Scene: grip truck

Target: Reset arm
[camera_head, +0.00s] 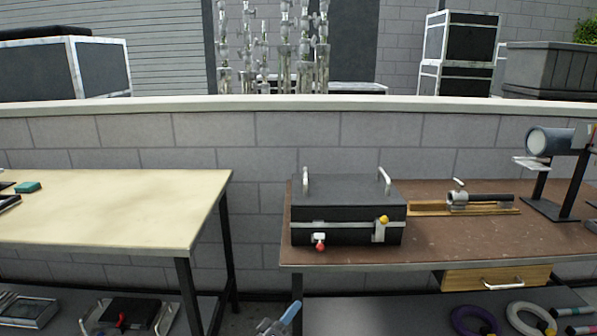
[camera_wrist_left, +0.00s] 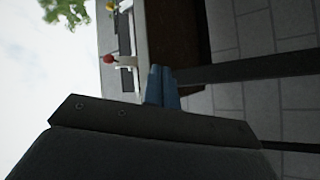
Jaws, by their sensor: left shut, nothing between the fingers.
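My left gripper (camera_head: 287,318) shows at the bottom of the head view, low in front of the gap between the two tables. In the left wrist view its two blue fingers (camera_wrist_left: 162,86) lie together with nothing between them. A black case (camera_head: 348,212) with two handles, a red knob and a yellow knob stands on the brown workbench, above and right of the gripper and apart from it. Its red knob (camera_wrist_left: 108,59) also shows in the left wrist view. My right gripper is in neither view.
The brown workbench (camera_head: 450,237) is at the right, with a metal tool (camera_head: 470,198) on a wooden base and a drawer (camera_head: 497,279). A pale table (camera_head: 110,205) is at the left. Rings (camera_head: 530,318) lie on the lower shelf. A block wall (camera_head: 250,135) runs behind.

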